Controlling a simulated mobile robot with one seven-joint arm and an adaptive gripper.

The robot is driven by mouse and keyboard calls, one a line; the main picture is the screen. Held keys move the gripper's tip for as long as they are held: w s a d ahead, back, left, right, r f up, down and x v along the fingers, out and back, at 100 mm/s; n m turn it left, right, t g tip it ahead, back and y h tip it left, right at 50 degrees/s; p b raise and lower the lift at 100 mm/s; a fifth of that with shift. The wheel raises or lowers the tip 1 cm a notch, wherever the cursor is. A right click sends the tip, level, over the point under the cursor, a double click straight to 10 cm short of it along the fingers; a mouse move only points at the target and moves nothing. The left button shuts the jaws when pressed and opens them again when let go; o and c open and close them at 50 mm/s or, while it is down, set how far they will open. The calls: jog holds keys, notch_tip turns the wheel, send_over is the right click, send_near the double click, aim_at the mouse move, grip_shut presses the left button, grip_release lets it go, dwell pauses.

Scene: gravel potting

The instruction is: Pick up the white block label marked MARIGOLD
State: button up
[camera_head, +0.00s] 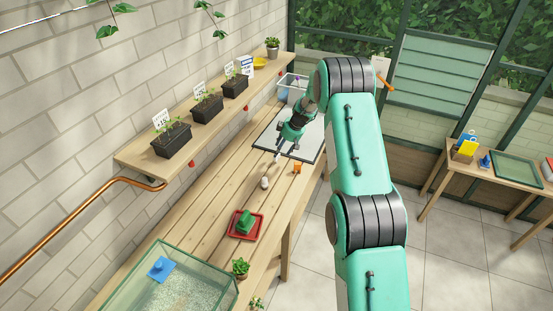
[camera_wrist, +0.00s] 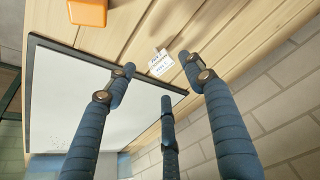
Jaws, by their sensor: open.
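A small white block label (camera_wrist: 160,64) lies on the slatted wooden bench, just beyond the edge of a pale dark-rimmed tray or mat (camera_wrist: 90,95). It carries dark print too small for me to read surely. It also shows as a small white spot below my fingers in the head view (camera_head: 278,157). My gripper (camera_wrist: 158,78) is open, its dark blue fingers spread, with the label seen between the fingertips and apart from them. In the head view my gripper (camera_head: 288,150) hangs over the front left edge of the mat. Nothing is in its grasp.
An orange object (camera_head: 297,168) and a small whitish object (camera_head: 264,183) stand close by on the bench. A red tray (camera_head: 259,233) with a green item is nearer. A shelf (camera_head: 135,160) with potted seedlings runs along the wall. A clear bin (camera_head: 290,82) stands at the back.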

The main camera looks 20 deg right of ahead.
aim_at(277, 159)
jog(key=shift+w+a+f, duration=0.15)
jog(key=shift+w+f, duration=0.05)
jog(key=shift+f, duration=0.45)
jog(key=shift+f, duration=0.1)
jog(key=shift+a+x, duration=0.1)
jog(key=shift+x, duration=1.15)
jog(key=shift+a+x, duration=0.15)
jog(key=shift+x, duration=1.05)
jog(key=shift+w, duration=0.1)
jog(key=shift+c, duration=0.3)
jog(key=c, duration=1)
